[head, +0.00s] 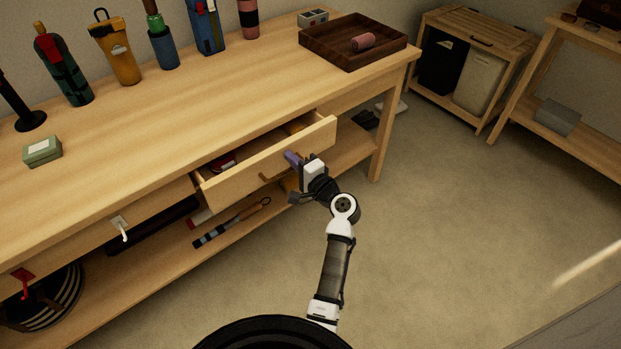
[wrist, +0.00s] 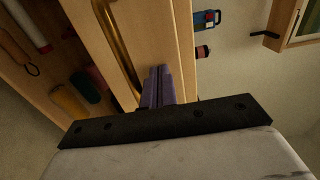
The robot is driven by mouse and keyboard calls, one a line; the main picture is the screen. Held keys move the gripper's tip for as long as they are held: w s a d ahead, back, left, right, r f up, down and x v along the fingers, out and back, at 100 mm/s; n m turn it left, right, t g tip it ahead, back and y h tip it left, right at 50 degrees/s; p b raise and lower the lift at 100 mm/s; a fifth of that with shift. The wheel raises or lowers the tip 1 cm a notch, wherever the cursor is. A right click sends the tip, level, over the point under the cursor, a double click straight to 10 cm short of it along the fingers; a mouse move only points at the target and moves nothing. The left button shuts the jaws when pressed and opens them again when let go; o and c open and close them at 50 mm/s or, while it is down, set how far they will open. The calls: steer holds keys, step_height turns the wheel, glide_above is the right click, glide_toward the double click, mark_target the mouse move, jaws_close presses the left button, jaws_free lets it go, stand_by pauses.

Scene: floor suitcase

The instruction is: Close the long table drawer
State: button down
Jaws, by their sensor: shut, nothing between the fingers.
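The long wooden table (head: 170,100) has a drawer (head: 262,168) pulled partly out, with a few items showing inside it. The drawer front also fills the upper middle of the wrist view (wrist: 158,35). A brass-coloured bar handle (head: 275,173) is on the drawer front and shows in the wrist view (wrist: 122,55). My gripper (head: 290,158) is at the drawer front, beside the right end of the handle. Its purple fingers (wrist: 157,85) are shut together with nothing between them. They point at the drawer front; whether they touch it I cannot tell.
A dark wooden tray (head: 325,52) with a pink roll (head: 363,41) stands on the table's right end. Bottles and pouches line the back. A lower shelf (head: 150,265) holds several items. The floor (head: 460,220) to the right is clear. A slatted cabinet (head: 470,70) stands beyond.

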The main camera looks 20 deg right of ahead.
steer(key=b+x, duration=0.2)
steer(key=x, duration=0.7)
steer(key=shift+w+f, duration=0.1)
steer(key=shift+w, duration=0.15)
steer(key=shift+w+a, duration=0.15)
steer(key=shift+w, duration=0.1)
steer(key=shift+w+a+r, duration=0.1)
steer(key=shift+w+r, duration=0.1)
steer(key=shift+r, duration=0.1)
steer(key=shift+a, duration=0.1)
steer(key=shift+s, duration=0.1)
